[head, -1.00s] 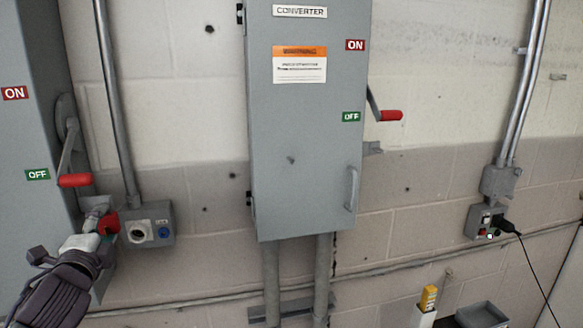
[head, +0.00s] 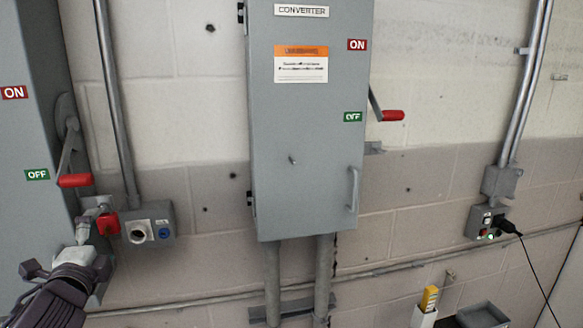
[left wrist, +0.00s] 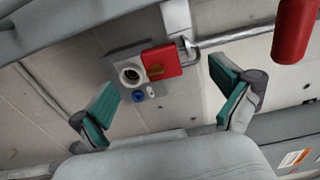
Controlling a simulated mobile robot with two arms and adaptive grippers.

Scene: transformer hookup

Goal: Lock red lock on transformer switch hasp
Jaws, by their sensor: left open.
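The red lock (head: 108,223) hangs at the switch hasp (head: 97,203), below the left transformer switch's red-tipped handle (head: 75,180), which is down beside the green OFF label. In the left wrist view the red lock (left wrist: 162,62) shows its metal shackle at the hasp tab (left wrist: 177,18). I cannot tell whether the shackle is fully closed. My left gripper (head: 88,232) is just left of and below the lock. In the left wrist view its teal-padded fingers (left wrist: 166,88) are spread wide and empty, with the lock beyond them. My right gripper is not in view.
A grey outlet box (head: 150,228) is on the wall just right of the lock. The CONVERTER cabinet (head: 300,140) stands in the middle, with conduits below. A plugged-in box (head: 487,222) with a black cord is at right. Free wall lies between.

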